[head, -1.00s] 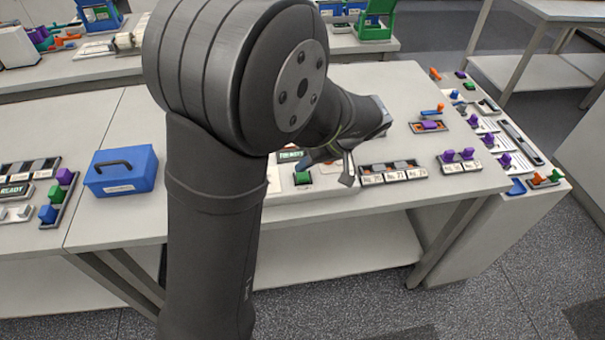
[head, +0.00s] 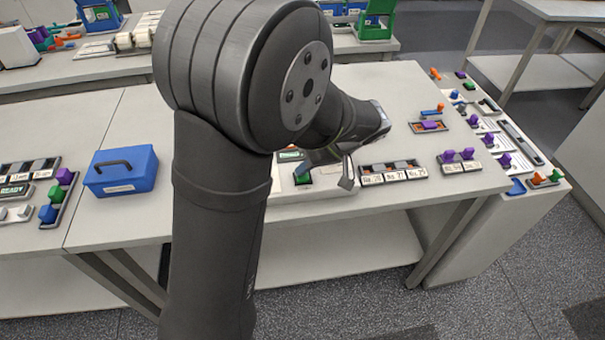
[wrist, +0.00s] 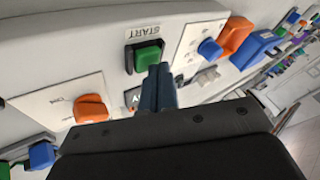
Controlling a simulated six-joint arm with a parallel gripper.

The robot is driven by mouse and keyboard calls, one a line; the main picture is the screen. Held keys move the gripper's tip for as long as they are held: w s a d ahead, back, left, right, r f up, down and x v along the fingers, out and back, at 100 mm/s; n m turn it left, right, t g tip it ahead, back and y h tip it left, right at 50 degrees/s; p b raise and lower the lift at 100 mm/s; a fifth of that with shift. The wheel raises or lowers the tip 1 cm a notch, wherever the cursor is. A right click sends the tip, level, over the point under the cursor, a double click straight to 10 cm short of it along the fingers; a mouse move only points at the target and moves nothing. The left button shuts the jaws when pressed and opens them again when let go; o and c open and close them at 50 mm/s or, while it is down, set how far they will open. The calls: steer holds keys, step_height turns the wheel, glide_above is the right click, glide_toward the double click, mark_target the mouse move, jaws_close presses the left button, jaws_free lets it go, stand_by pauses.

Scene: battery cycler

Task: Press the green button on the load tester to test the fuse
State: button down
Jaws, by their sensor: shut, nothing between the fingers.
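The green button (wrist: 148,56) sits in a dark frame beside a START label in the wrist view. It also shows in the head view (head: 303,179) on the pale load tester (head: 325,190) at the table's front edge. My gripper (wrist: 160,70) is shut and empty in the wrist view. Its fingertips are right at the lower edge of the button in the picture; I cannot tell whether they touch it. A small display beside the button is partly hidden behind the fingers. In the head view my arm hides part of the tester.
In the wrist view, an orange block (wrist: 90,108) lies on one side, and a blue knob (wrist: 209,48) and an orange piece (wrist: 236,34) on the other. In the head view, a blue box (head: 121,170) stands left of my arm. A labelled fuse rack (head: 393,173) sits right of the tester.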

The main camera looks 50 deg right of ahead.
mark_target(305, 176)
steer(key=shift+f, duration=0.2)
steer(key=shift+r, duration=0.1)
stand_by(0.4)
steer(key=shift+r, duration=0.85)
steer(key=shift+r, duration=2.5)
step_height(305, 176, up, 4)
steer(key=shift+f, duration=0.15)
